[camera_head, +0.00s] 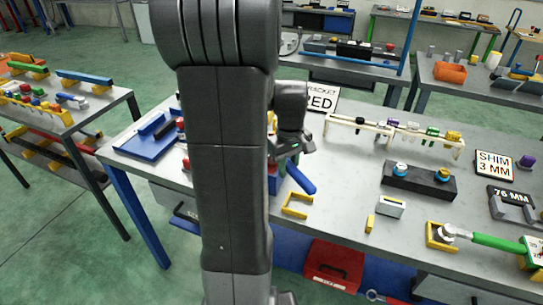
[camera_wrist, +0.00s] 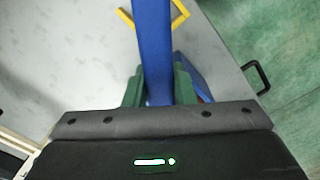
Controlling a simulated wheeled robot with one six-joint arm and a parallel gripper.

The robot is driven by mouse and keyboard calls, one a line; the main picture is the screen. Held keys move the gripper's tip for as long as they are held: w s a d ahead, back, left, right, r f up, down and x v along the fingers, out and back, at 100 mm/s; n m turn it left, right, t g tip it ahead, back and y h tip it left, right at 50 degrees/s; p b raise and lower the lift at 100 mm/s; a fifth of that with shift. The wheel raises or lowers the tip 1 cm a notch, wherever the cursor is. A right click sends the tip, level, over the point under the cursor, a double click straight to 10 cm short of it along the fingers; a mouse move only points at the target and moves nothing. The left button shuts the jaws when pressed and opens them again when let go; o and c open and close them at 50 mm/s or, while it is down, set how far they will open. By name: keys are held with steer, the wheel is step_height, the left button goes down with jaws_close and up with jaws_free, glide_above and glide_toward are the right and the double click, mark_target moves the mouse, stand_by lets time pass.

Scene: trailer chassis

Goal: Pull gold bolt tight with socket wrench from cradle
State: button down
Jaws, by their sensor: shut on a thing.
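My gripper (camera_wrist: 158,88) is shut on a long blue handle (camera_wrist: 152,45), which runs up between the green fingers in the wrist view.
A green-handled tool (camera_head: 495,242) rests at another yellow bracket (camera_head: 430,237). A red toolbox (camera_head: 333,265) is below.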

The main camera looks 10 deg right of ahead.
steer(key=shift+w+d+r+n, duration=0.1)
steer(key=shift+d+n, duration=0.1)
steer(key=shift+n, duration=0.1)
steer(key=shift+r+p, duration=2.6)
steer(key=shift+r, duration=0.4)
steer(key=shift+f, duration=0.1)
